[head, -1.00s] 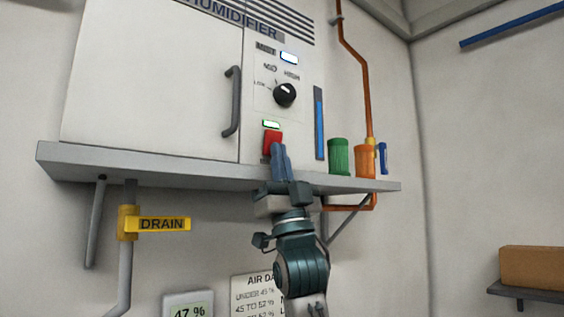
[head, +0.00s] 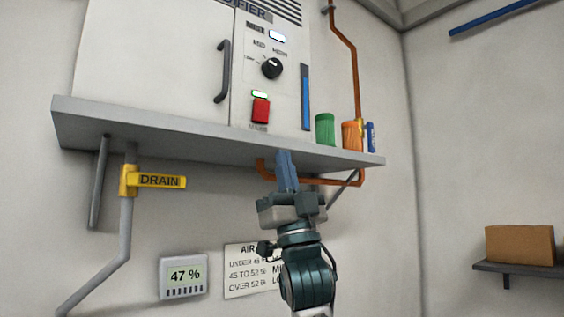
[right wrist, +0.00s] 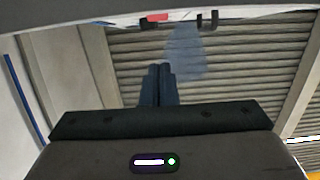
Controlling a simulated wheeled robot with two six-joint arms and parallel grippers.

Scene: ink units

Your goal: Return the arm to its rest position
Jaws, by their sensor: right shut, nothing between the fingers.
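My right gripper (head: 284,155) shows in the head view, shut and empty, its blue fingers pointing up just below the front edge of the grey shelf (head: 200,128). In the right wrist view the gripper (right wrist: 158,68) has its two fingers together with nothing between them. The humidifier (head: 155,60) stands on the shelf, with a red switch (head: 261,110) under a lit green lamp and a black knob (head: 272,68) above. The fingers are apart from the switch. My left gripper does not show.
A green cup (head: 325,129) and an orange cup (head: 352,135) stand on the shelf's right end. A yellow drain handle (head: 160,181) and a 47 % meter (head: 184,276) are at lower left. A brown box (head: 519,245) sits on a small right shelf.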

